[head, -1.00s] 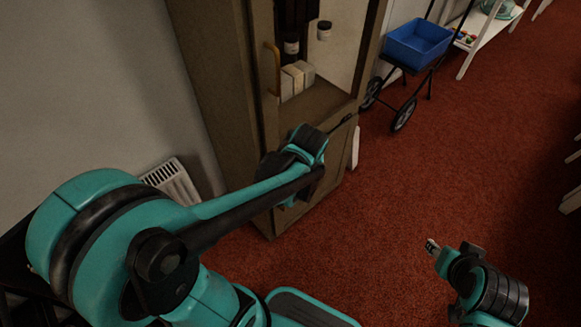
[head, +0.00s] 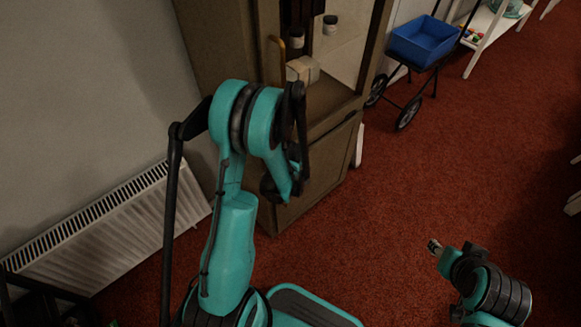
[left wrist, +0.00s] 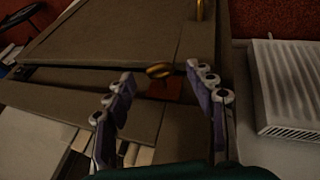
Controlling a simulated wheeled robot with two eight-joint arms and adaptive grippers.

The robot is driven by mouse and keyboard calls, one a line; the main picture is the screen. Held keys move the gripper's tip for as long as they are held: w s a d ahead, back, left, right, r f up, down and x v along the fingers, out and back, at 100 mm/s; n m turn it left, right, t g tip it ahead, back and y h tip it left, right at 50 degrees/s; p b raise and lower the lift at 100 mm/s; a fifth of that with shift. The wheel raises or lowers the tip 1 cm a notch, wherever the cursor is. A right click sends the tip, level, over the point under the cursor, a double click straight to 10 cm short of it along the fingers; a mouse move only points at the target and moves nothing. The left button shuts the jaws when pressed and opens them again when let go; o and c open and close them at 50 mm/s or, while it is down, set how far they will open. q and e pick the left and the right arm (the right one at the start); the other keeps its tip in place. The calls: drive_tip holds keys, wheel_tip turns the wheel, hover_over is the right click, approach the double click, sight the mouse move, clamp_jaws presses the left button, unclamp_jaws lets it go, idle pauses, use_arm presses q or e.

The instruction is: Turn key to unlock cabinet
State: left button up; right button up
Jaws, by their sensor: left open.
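The brown cabinet (head: 328,160) stands ahead of me in the head view, with a brass handle (head: 275,55) on its upper part. The left wrist view shows the cabinet (left wrist: 95,35) close up and tilted. A brass key (left wrist: 158,70) with a round bow sticks out by a reddish-brown patch. My left gripper (left wrist: 160,88) is open, with its fingers to either side of the key and apart from it. In the head view my arm mostly hides this gripper. My right gripper (head: 433,246) hangs at lower right over the carpet, away from the cabinet; its jaws are too small to judge.
A white radiator (head: 100,225) is on the wall at left, also close by in the left wrist view (left wrist: 288,85). Jars and pale boxes (head: 303,69) sit in the cabinet. A cart with a blue bin (head: 424,40) stands behind.

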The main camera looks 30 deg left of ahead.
use_arm(q)
drive_tip(key=shift+x, duration=0.8)
drive_tip(key=c, duration=1.2)
drive_tip(key=shift+o, duration=0.2)
drive_tip(key=shift+w+d+r+m+g+y, duration=0.1)
drive_tip(key=shift+w+m+g+y, duration=0.1)
drive_tip(key=shift+g, duration=0.3)
drive_tip(key=shift+w+d+m+g+y, duration=0.1)
drive_tip(key=shift+g+y, duration=0.1)
drive_tip(key=shift+g, duration=0.3)
drive_tip(key=shift+g+y, duration=0.3)
drive_tip(key=shift+g, duration=0.5)
drive_tip(key=o, duration=1.2)
drive_tip(key=shift+c, duration=0.2)
